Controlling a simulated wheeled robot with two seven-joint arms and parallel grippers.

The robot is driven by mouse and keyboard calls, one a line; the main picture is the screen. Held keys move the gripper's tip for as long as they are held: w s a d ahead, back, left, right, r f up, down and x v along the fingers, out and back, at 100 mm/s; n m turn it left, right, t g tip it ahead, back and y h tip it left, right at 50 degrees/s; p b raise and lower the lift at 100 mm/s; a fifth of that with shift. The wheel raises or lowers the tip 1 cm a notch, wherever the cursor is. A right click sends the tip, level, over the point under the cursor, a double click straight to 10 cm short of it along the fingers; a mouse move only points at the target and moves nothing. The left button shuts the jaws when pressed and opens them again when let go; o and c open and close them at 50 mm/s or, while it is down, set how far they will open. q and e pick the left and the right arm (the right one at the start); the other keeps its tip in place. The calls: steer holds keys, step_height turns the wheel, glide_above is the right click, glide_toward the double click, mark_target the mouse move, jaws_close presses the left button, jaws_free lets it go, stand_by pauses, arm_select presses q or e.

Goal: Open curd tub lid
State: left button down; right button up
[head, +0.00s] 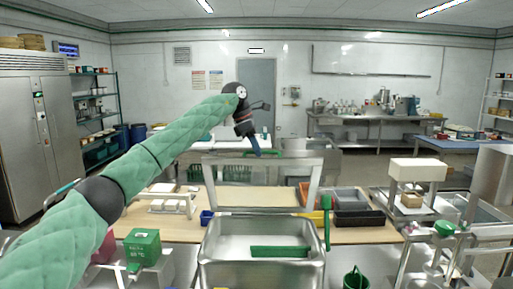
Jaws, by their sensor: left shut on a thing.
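The curd tub (213,253) is an open-topped steel basin at the bottom centre. Its lid (212,184) looks like the steel-edged panel standing up behind the basin, with a green handle (276,153) along its top edge. My left arm reaches in from the left, and my left gripper (256,151) is at the top edge of the lid, shut on what looks like the green handle. The fingertips are small and the exact hold is hard to make out. My right gripper is not in view.
A green bar (280,252) shows within the tub. A green upright tool (327,222) stands at its right rim. A green box (142,249) is at the left, a green bucket (355,279) at lower right. Grey and black trays (359,218) sit on the wooden table behind.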

arm_select(q)
steer(key=shift+w+f, duration=0.35)
steer(key=shift+f, duration=0.1)
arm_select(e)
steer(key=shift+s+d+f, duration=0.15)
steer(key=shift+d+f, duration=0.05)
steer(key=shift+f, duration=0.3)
arm_select(q)
steer(key=c, duration=1.7)
jaws_free()
steer(key=shift+o, duration=1.2)
steer(key=shift+w+f, duration=0.1)
steer(key=shift+w, duration=0.1)
steer(key=shift+r, duration=0.3)
